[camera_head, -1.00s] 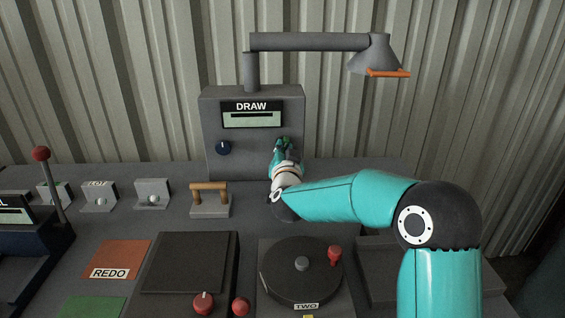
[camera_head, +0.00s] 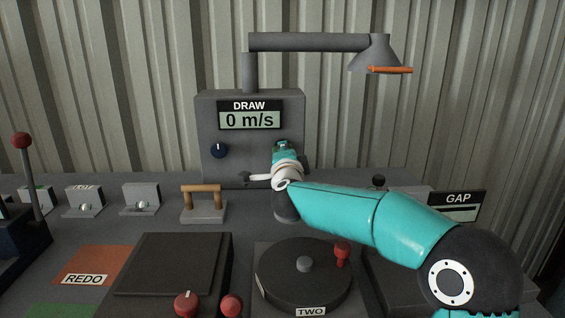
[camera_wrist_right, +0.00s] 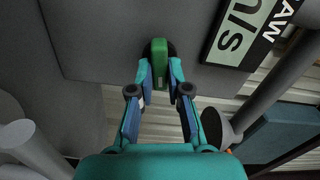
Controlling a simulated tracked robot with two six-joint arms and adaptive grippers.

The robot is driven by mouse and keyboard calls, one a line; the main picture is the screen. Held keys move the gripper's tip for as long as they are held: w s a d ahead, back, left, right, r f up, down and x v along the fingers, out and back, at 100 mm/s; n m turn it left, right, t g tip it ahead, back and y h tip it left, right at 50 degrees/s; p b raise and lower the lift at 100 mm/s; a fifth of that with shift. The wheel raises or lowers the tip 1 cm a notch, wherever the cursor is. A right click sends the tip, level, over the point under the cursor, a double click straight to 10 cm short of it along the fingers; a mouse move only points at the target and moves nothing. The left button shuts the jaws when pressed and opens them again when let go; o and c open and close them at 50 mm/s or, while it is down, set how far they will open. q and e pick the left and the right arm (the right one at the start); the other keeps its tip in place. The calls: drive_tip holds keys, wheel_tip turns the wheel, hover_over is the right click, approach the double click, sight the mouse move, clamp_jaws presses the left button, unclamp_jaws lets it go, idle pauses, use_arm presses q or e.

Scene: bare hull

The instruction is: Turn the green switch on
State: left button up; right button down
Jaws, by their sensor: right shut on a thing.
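The green switch (camera_wrist_right: 159,58) is on the front of the grey panel (camera_head: 210,115) under the DRAW display (camera_head: 249,115). My right gripper (camera_wrist_right: 160,80) is shut on it, one finger on each side, in the right wrist view. In the head view my right gripper (camera_head: 285,155) is against the panel's lower right and hides most of the switch. The display is lit and reads 0 m/s. My left gripper is not in view.
A dark blue knob (camera_head: 219,151) is left of the switch. A lamp arm (camera_head: 310,42) rises above the panel. A wooden handle (camera_head: 202,188), a turntable (camera_head: 304,275) and a GAP display (camera_head: 457,201) stand on the desk. A red-topped lever (camera_head: 21,141) is at the far left.

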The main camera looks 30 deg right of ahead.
drive_tip(key=shift+f+m+b, duration=0.15)
drive_tip(key=shift+m+b, duration=0.55)
drive_tip(key=shift+m, duration=0.4)
drive_tip(key=c, duration=1.1)
unclamp_jaws()
drive_tip(key=shift+d, duration=0.1)
drive_tip(key=shift+c, duration=0.2)
drive_tip(key=v, duration=1.2)
drive_tip(key=shift+f, duration=0.1)
